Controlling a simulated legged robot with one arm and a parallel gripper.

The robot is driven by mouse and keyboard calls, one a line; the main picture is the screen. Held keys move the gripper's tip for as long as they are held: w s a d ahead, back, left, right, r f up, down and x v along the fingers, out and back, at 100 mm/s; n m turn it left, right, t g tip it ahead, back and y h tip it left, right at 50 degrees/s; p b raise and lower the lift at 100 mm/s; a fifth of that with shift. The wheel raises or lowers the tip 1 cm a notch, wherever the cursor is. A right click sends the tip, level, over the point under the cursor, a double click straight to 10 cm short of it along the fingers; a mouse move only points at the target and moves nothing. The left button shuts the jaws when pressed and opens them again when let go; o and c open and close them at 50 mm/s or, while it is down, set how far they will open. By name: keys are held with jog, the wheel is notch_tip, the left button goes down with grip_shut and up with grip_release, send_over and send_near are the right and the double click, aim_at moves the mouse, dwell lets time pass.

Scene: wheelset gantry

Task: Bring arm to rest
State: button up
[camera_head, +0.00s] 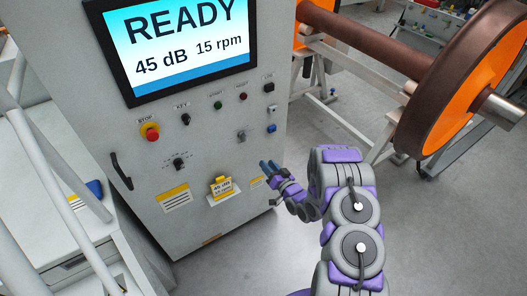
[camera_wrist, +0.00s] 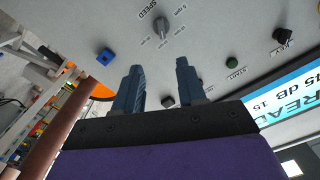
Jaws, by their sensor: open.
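My arm (camera_head: 350,210) with purple and grey links reaches up from the lower right in the head view. My gripper (camera_head: 269,166) is in front of the lower right part of the grey control cabinet (camera_head: 215,145). In the wrist view my gripper (camera_wrist: 159,64) shows two blue fingers apart, with nothing between them. The panel face lies beyond the fingertips, with the speed knob (camera_wrist: 162,27) and the green start button (camera_wrist: 232,62) on it. I cannot tell the exact gap between the fingertips and the panel.
The cabinet screen (camera_head: 180,45) reads READY, 45 dB, 15 rpm. An orange and brown wheelset (camera_head: 465,85) stands on a gantry at upper right. Grey floor (camera_head: 440,230) is clear at lower right.

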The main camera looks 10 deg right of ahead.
jog(key=w+d+r+n+g+h+b, duration=0.1)
jog(key=d+r+n+g+h, duration=0.1)
jog(key=d+r+g+h, duration=0.3)
jog(key=s+r+g+h+b, duration=0.15)
jog(key=s+r+g, duration=0.35)
jog(key=s+r, duration=0.5)
jog(key=s+a+r+g, duration=0.3)
jog(key=s, duration=1)
jog(key=s+a+r+g, duration=0.3)
jog(key=s+a+r, duration=0.1)
jog(key=s, duration=0.9)
jog(key=s+a+r+g+b, duration=0.1)
jog(key=s+a+r+g, duration=0.2)
jog(key=s, duration=1)
jog(key=shift+s+a+r+y, duration=0.3)
jog(key=shift+s+a+y, duration=0.1)
jog(key=shift+a+y, duration=0.1)
